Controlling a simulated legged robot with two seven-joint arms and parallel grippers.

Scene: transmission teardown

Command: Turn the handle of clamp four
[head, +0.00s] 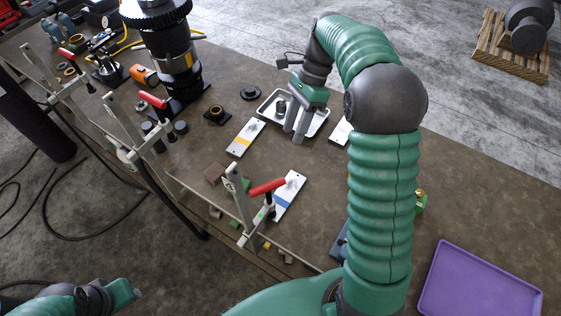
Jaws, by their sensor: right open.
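Several clamps with red handles stand along the table's near left edge. The nearest clamp (239,197) has its red handle (267,186) sticking out to the right, beside a white plate with a blue stripe (289,196). A second clamp (145,147) has a raised red handle (152,100), and a third clamp (53,78) is farther away at upper left. I cannot tell which is clamp four. My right gripper (295,133) is open and empty over the white tray, apart from the clamps. My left gripper (124,292) is at bottom left, off the table, its fingers unclear.
A white tray (322,119) holds a dark part. A white plate with a yellow stripe (245,138) lies left of it. A tall black and gold transmission assembly (172,52) stands at upper left. A purple tray (480,284) lies at lower right.

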